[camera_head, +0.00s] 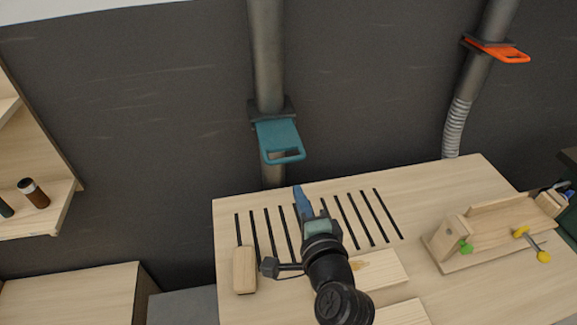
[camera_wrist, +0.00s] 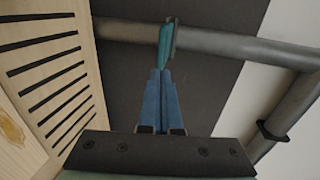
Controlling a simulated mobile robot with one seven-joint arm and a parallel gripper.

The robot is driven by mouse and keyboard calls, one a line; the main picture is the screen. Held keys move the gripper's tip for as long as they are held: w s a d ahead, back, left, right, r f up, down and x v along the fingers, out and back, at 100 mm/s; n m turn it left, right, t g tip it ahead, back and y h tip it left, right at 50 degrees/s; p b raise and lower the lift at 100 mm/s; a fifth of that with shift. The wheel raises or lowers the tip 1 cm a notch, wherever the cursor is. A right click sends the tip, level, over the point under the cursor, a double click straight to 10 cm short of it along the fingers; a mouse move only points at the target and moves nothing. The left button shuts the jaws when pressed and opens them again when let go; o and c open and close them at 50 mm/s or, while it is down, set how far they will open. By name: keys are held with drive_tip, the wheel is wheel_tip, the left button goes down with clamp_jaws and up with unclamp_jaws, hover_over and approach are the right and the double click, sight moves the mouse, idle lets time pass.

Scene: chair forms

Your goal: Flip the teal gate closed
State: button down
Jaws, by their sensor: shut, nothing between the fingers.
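The teal gate (camera_head: 281,142) is a flat plate with a slotted handle end. It sticks out toward me from a dark collar (camera_head: 271,110) on the vertical grey pipe at the back wall. In the wrist view the teal gate (camera_wrist: 165,48) shows nearly edge-on, straight beyond my fingertips. My gripper (camera_head: 298,190) has blue fingers and is below and slightly right of the gate in the head view. In the wrist view my gripper's fingers (camera_wrist: 160,74) are together and empty. I cannot tell whether the tips touch the gate.
A slotted wooden workbench (camera_head: 440,190) lies beneath my arm. On it are a wooden block (camera_head: 244,270), several boards and a wooden jig (camera_head: 490,232) with a yellow-knobbed handle. An orange gate (camera_head: 497,50) sits on another pipe at upper right. A shelf (camera_head: 55,200) stands left.

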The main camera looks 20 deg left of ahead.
sight(286, 162)
drive_tip(key=p+x, duration=0.1)
drive_tip(key=x, duration=0.9)
drive_tip(key=shift+p, duration=0.3)
